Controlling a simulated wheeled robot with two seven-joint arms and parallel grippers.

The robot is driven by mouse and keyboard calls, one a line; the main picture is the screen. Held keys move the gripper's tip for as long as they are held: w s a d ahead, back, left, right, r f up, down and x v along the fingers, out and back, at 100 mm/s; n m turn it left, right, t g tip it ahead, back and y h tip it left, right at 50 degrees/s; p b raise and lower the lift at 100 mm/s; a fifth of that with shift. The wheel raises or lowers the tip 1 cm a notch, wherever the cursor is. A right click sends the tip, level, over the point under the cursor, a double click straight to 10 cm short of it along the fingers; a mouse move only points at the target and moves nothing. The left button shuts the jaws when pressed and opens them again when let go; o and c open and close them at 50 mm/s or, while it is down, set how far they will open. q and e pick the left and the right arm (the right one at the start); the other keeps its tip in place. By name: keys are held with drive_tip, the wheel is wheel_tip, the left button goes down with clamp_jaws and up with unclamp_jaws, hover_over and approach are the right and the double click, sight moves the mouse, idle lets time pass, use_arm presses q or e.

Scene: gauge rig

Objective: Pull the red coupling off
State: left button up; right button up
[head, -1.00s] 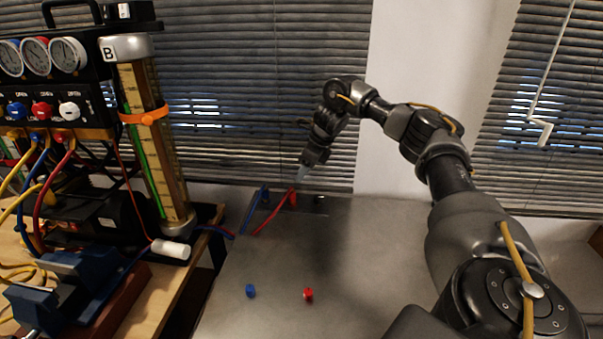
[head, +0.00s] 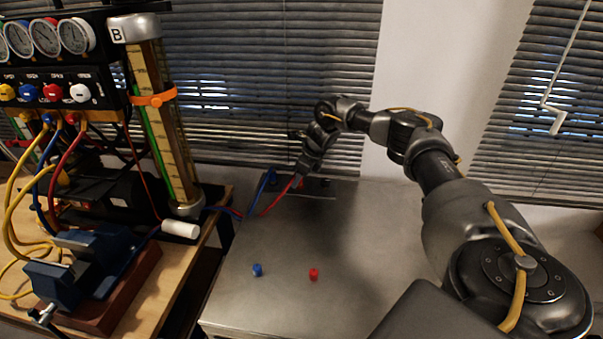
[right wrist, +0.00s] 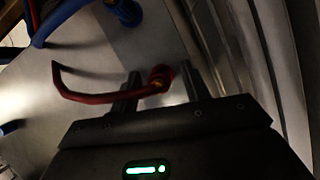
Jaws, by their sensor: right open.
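The red coupling (right wrist: 161,76) is at the end of a red hose (right wrist: 88,97) in the right wrist view. In the head view the red hose (head: 268,207) rises to the right gripper, which largely hides the coupling. My right gripper (head: 297,181) is open, with its fingers pointing down. In the right wrist view its two fingers (right wrist: 162,72) stand on either side of the red coupling; I cannot tell whether they touch it. My left gripper is out of view.
A blue hose with its coupling (head: 269,178) stands just left of the red one. A blue cap (head: 257,270) and a red cap (head: 314,274) sit on the metal bench (head: 285,310). The gauge rig (head: 60,93) stands at left; blinds hang behind.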

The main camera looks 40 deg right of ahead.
drive_tip(key=shift+c, duration=0.2)
clamp_jaws()
drive_tip(key=shift+r, duration=0.3)
idle(0.4)
drive_tip(key=shift+r+p, duration=2.4)
drive_tip(key=shift+p, duration=0.05)
